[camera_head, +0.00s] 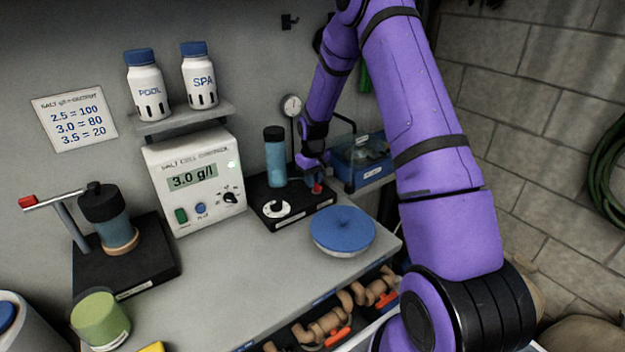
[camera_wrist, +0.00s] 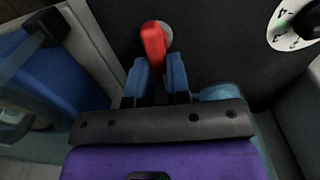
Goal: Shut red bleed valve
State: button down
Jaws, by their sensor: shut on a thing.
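The red bleed valve (camera_head: 317,188) has a small red handle at the right side of a black base (camera_head: 290,209) on the bench. In the wrist view the red handle (camera_wrist: 153,42) points up and slightly left, with a round pale end behind its tip. My gripper (camera_wrist: 158,77) has its two blue fingers shut on the lower part of the handle, one on each side. In the head view my gripper (camera_head: 314,178) is small and partly hides the valve. The handle's lower end is hidden between the fingers.
A pressure gauge (camera_head: 291,106) stands behind, and a blue bin (camera_head: 360,158) is close on the right. A blue round lid (camera_head: 342,229) lies in front. The control box (camera_head: 193,180) is left.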

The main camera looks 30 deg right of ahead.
dwell(0.4)
jog(key=c, duration=1.1)
grip_release()
notch_tip(320, 180, up, 11)
jog(key=shift+f, duration=0.1)
